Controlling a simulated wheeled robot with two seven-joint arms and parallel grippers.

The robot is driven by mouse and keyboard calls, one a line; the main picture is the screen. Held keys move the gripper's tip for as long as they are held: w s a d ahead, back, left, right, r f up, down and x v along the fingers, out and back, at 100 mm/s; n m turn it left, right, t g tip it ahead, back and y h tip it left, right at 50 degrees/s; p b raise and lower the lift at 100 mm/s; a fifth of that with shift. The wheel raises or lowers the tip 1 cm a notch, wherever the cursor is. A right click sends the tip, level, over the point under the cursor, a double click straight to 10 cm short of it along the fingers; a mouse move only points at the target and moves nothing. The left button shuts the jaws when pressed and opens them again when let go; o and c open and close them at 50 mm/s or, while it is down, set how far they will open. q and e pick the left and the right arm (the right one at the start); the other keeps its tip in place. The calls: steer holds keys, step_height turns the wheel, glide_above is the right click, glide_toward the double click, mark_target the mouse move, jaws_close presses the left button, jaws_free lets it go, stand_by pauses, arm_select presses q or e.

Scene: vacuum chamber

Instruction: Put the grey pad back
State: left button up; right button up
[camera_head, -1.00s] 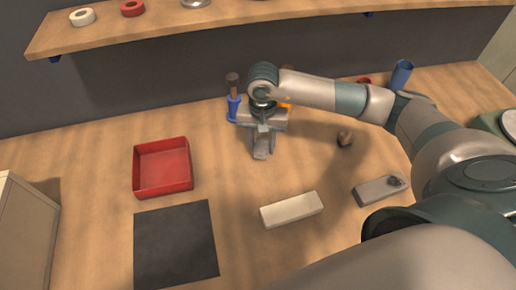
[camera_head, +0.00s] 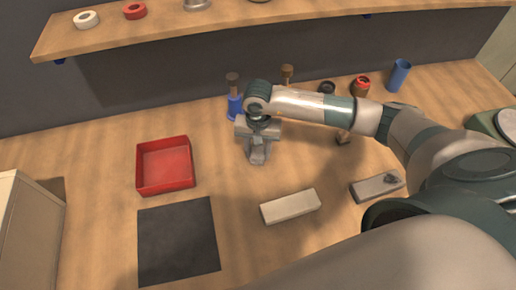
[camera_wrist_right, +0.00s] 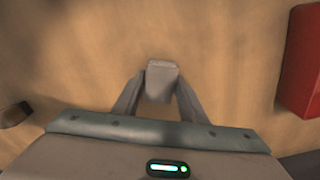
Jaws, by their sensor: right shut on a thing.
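My right gripper (camera_head: 257,158) is in the middle of the worktop, pointing down. It is shut on a small grey block, which I take to be the grey pad (camera_wrist_right: 162,68). In the right wrist view the pad sits between the two fingertips, with wooden worktop behind it. In the head view the gripper hides most of the pad. I cannot tell whether the pad touches the worktop. My left gripper is not in view.
A red tray (camera_head: 140,178) and a dark mat (camera_head: 178,242) lie to the left. A pale block (camera_head: 290,206) and a grey block with a dark knob (camera_head: 374,188) lie front right. A blue-handled tool (camera_head: 235,105) stands behind the gripper. A shelf (camera_head: 230,30) runs above.

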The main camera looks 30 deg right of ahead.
mark_target(258, 151)
steer(key=shift+f, duration=0.1)
steer(key=shift+f, duration=0.1)
steer(key=o, duration=1)
steer(key=shift+r, duration=0.2)
steer(key=shift+w+r, duration=0.1)
steer(key=shift+r, duration=0.05)
steer(key=shift+r+b, duration=2.35)
steer(key=shift+r, duration=3.55)
